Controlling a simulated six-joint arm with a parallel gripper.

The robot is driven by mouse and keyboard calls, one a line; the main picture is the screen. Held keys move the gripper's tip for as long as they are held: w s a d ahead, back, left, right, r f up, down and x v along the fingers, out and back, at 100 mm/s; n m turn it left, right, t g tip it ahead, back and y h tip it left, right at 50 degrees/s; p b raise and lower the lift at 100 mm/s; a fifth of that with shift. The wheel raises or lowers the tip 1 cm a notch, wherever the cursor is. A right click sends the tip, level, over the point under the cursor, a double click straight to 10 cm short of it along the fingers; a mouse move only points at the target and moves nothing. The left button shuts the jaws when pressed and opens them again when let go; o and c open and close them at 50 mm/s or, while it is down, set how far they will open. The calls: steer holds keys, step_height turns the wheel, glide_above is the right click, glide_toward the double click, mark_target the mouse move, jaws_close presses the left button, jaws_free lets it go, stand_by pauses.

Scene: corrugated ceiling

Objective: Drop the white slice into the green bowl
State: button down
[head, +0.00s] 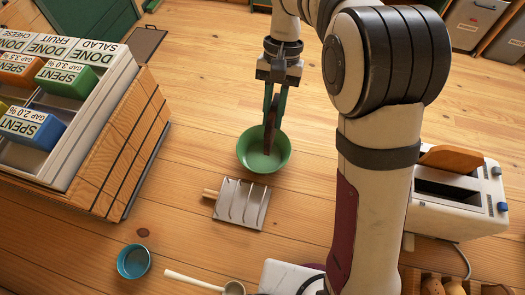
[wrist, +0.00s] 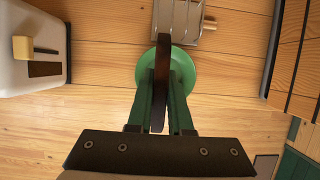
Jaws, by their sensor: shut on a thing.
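My gripper (head: 272,122) is shut on a dark brown slice (wrist: 162,68), seen nearly edge-on between the green fingers. In the head view the held slice (head: 269,134) hangs upright with its lower end over or inside the green bowl (head: 249,153); I cannot tell the exact height. In the wrist view the bowl (wrist: 183,60) lies behind the slice and fingers, partly hidden. Only a brown edge of the slice shows, so its face colour cannot be told. No plainly white slice is in view. The bowl stands on the wooden surface.
A metal slotted rack (head: 241,204) with a wooden handle lies just in front of the bowl. A white toaster (head: 460,205) with a brown piece on top stands right. A wooden-sided crate (head: 125,150) with labelled boxes stands left. A blue bowl (head: 134,262) sits front left.

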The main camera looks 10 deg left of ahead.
step_height(320, 180, down, 6)
steer(key=shift+r, duration=0.1)
steer(key=c, duration=0.8)
jaws_free()
steer(key=shift+o, duration=0.2)
steer(key=v, duration=1.5)
steer(key=shift+r, duration=0.35)
